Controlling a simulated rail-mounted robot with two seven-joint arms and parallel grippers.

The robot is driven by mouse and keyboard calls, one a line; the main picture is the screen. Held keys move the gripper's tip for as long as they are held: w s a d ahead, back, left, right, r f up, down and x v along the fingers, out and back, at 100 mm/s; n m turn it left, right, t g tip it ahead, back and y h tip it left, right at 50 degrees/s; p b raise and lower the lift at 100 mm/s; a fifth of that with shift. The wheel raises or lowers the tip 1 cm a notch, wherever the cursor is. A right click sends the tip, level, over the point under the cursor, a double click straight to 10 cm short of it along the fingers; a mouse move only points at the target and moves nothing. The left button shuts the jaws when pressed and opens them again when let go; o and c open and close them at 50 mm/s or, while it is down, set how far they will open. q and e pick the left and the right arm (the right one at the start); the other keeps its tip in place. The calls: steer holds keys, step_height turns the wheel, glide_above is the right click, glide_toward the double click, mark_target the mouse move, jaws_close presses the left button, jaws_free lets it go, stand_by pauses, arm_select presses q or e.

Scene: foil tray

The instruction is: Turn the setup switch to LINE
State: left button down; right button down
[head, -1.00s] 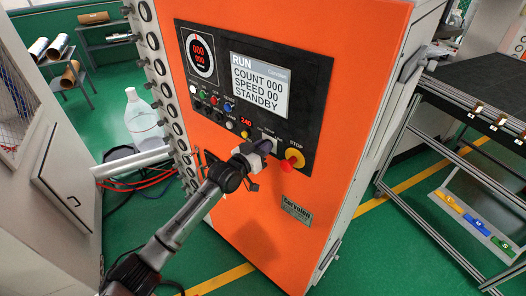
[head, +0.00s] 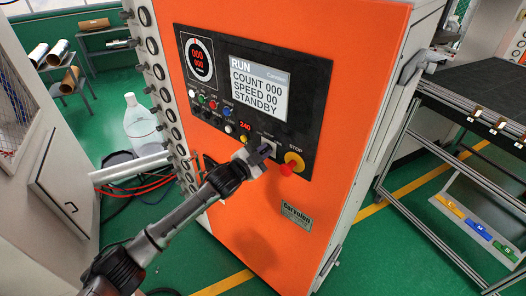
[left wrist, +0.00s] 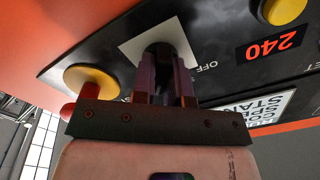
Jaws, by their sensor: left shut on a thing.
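The setup switch shows in the left wrist view as a dark knob (left wrist: 160,54) on a white square plate (left wrist: 131,50) set in the black control panel. My left gripper (left wrist: 167,82) is shut on this knob, with one finger on each side. In the head view my left gripper (head: 267,151) reaches the panel's lower right, just left of the stop button, and mostly hides the switch. "OFF" is readable beside the plate in the wrist view. The knob's exact pointing direction and the LINE label cannot be made out. My right gripper is in neither view.
The red stop button (head: 286,169) on its yellow base (head: 295,160) sits close beside my left gripper. The screen (head: 259,88) reads RUN, COUNT 000, SPEED 00, STANDBY. Several small coloured buttons lie to the left. A dark-topped bench (head: 470,90) stands at right.

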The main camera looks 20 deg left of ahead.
arm_select(q)
steer(key=shift+m, duration=0.5)
stand_by(0.3)
steer(key=c, duration=1.1)
jaws_free()
steer(key=shift+c, duration=0.2)
steer(key=shift+s+a, duration=0.1)
steer(key=shift+s, duration=0.2)
steer(key=b+v, duration=0.2)
steer(key=v, duration=1.1)
